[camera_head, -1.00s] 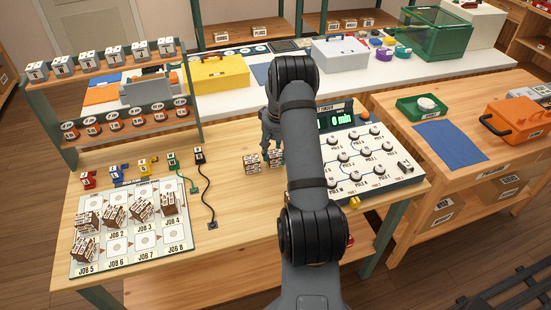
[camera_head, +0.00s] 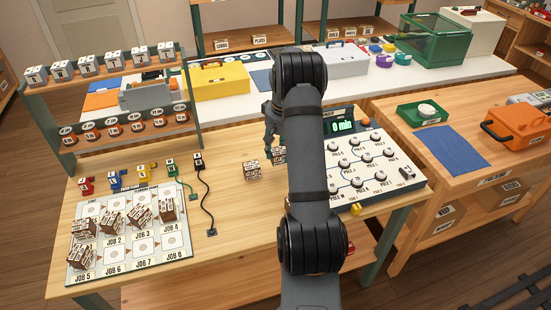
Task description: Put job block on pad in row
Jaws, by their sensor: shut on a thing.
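My gripper (camera_head: 274,147) is over the middle of the wooden table, partly hidden by my own arm. It is shut on a brown-and-white job block (camera_head: 279,154), which shows only in part at the arm's edge. Another job block (camera_head: 252,170) stands on the table just to the left. The pad board (camera_head: 178,255) lies at the table's left with two rows of cells marked with job labels. Several job blocks sit along its back row, such as one at the right (camera_head: 167,207), and one block (camera_head: 82,256) lies tilted over the front-left cell.
A panel with dials and a green display (camera_head: 342,127) stands right of my arm. Coloured plugs and a black cable (camera_head: 207,195) lie behind the board. A shelf rack (camera_head: 120,135) rises at the back left.

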